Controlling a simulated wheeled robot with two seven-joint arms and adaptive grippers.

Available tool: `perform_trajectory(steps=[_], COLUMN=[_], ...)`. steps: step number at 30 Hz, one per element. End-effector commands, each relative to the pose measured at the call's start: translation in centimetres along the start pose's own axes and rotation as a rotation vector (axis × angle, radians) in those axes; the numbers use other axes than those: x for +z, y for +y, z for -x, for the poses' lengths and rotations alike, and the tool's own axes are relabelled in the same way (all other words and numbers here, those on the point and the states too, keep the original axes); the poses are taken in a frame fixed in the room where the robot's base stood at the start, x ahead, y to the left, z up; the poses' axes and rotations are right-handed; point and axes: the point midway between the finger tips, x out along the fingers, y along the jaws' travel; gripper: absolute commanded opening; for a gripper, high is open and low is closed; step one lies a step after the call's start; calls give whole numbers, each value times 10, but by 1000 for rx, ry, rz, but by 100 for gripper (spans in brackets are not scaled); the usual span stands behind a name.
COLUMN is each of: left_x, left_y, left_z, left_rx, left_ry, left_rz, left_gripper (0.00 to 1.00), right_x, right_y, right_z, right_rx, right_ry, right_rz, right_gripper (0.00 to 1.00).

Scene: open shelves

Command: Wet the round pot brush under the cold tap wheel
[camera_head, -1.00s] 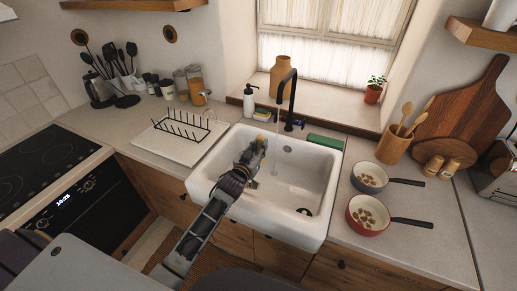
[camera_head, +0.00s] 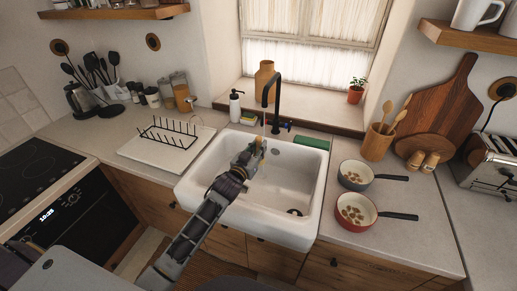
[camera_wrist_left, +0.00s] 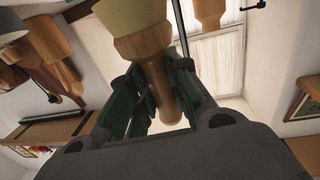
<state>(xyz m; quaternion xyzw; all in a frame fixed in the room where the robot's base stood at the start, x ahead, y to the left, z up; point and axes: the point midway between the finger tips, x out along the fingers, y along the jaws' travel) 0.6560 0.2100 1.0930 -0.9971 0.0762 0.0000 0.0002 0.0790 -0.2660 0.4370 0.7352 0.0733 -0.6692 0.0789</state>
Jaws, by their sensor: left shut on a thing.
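My left gripper (camera_head: 254,154) is over the left part of the white sink, shut on the round pot brush (camera_head: 262,143). In the left wrist view, the brush's wooden handle (camera_wrist_left: 154,75) lies between the green-lined fingers (camera_wrist_left: 152,105), with its pale head at the top edge. The black tap (camera_head: 277,97) stands behind the sink. A thin stream (camera_head: 263,122) falls from its spout towards the brush; whether it touches the bristles is too small to tell. The blue cold tap wheel (camera_head: 288,126) is at the tap's base. My right gripper is not in view.
The sink (camera_head: 305,200) is otherwise clear, with a dark drain. A dish rack (camera_head: 172,134) stands left, a soap bottle (camera_head: 235,106) and sponge (camera_head: 249,118) behind. Two pans (camera_head: 356,212) stand on the right counter. A green cloth-like item (camera_head: 302,142) lies on the sink's back rim.

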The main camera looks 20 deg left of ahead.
Motion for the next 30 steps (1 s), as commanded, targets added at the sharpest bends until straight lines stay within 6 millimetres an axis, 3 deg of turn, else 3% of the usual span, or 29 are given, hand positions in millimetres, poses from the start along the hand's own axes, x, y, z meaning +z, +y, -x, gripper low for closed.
perform_trajectory(steps=[14, 30], left_x=[2, 9], left_y=[-3, -16], left_z=[-7, -35], left_rx=[0, 0], left_ry=[1, 1], left_rz=[-1, -1], left_gripper=[0, 0], right_x=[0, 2], right_y=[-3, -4], right_z=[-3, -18], right_rx=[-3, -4], right_ry=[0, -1], right_rz=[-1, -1], right_gripper=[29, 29])
